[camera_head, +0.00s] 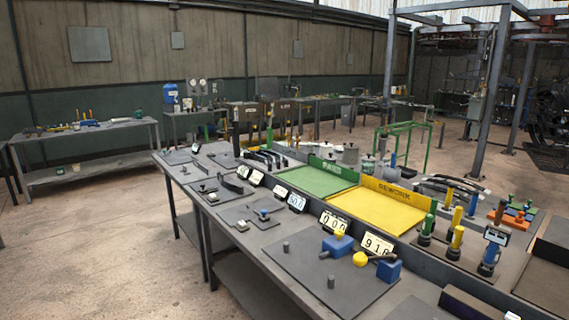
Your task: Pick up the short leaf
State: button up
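Several dark, narrow curved strips (263,157) stand close together on the long grey workbench (240,262), left of the green tray. They look like leaves, but I cannot tell which is the short one. Pale curved strips (452,184) lie stacked at the right, behind the yellow tray. My gripper is not in view.
A green tray (318,180) and a yellow tray marked REWORK (380,206) lie mid-bench. White-faced displays (335,221), blue blocks (388,270) and upright colored-handled tools (455,240) crowd the right. Open concrete floor (90,240) lies left of the bench.

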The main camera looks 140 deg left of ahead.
aim_at(239, 190)
jog(key=z, duration=0.15)
jog(key=k, duration=3.2)
jog(key=u, duration=4.25)
jog(key=i, duration=0.5)
jog(key=z, duration=0.1)
